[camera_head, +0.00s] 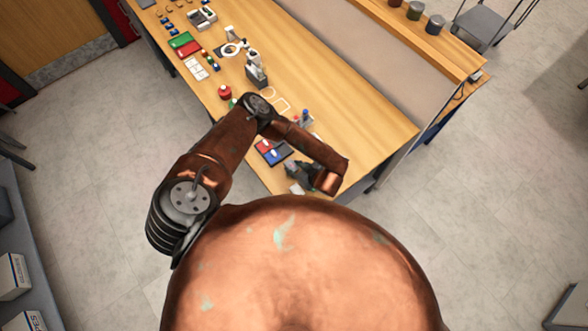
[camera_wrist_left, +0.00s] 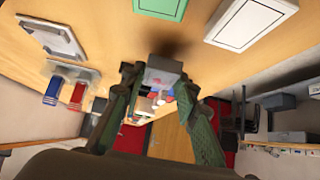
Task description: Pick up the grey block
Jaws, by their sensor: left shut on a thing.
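A dark shadow lies on the wooden surface just beyond the block. I cannot tell whether the block still touches that surface. In the head view my left gripper (camera_head: 303,174) is at the near end of the workbench (camera_head: 345,100); the block cannot be made out there. My right gripper is not in view.
A dark tray with red and blue parts (camera_head: 272,152) lies left of the gripper. A white piece (camera_head: 297,189) is near the bench edge. Bare wood lies along the bench's right side.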

